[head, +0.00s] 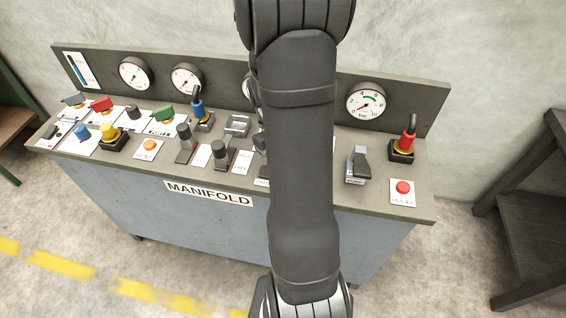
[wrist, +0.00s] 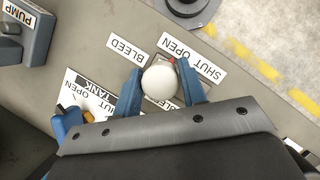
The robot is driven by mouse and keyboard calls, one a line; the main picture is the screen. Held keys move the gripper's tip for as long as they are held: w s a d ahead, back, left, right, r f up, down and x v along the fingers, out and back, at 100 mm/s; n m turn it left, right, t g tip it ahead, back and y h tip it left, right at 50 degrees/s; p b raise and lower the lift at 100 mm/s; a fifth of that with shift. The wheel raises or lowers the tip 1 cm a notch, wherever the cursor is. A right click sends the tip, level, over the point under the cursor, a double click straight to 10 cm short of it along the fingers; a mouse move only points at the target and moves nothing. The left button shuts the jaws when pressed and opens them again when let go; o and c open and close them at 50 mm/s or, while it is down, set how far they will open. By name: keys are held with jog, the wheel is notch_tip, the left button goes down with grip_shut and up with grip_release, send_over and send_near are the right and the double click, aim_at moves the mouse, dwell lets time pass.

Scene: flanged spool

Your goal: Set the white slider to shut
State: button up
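In the wrist view a round white knob, the white slider's handle (wrist: 160,83), stands on the panel between the blue fingers of my gripper (wrist: 160,88). The fingers lie close against both sides of it, with no clear gap. A label reading SHUT and OPEN (wrist: 190,57) lies beside it, and a BLEED label (wrist: 126,50) is on its other side. The knob covers most of the slider's track, so its setting cannot be read. In the head view my arm hides the slider and my gripper's fingers.
The grey MANIFOLD panel (head: 386,203) carries several switches and gauges. A grey lever switch (head: 358,165), a red button (head: 403,188) and a red-collared lever (head: 405,145) stand right of my arm. In the wrist view a TANK label (wrist: 95,100) and a blue part (wrist: 68,122) are near the left finger.

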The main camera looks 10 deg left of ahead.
grip_shut()
jog(key=shift+a, duration=2.45)
jog(key=shift+o, duration=2.4)
grip_release()
jog(key=shift+a, duration=0.15)
jog(key=shift+r, duration=0.1)
jog(key=v, duration=1.7)
jog(key=shift+r, duration=0.15)
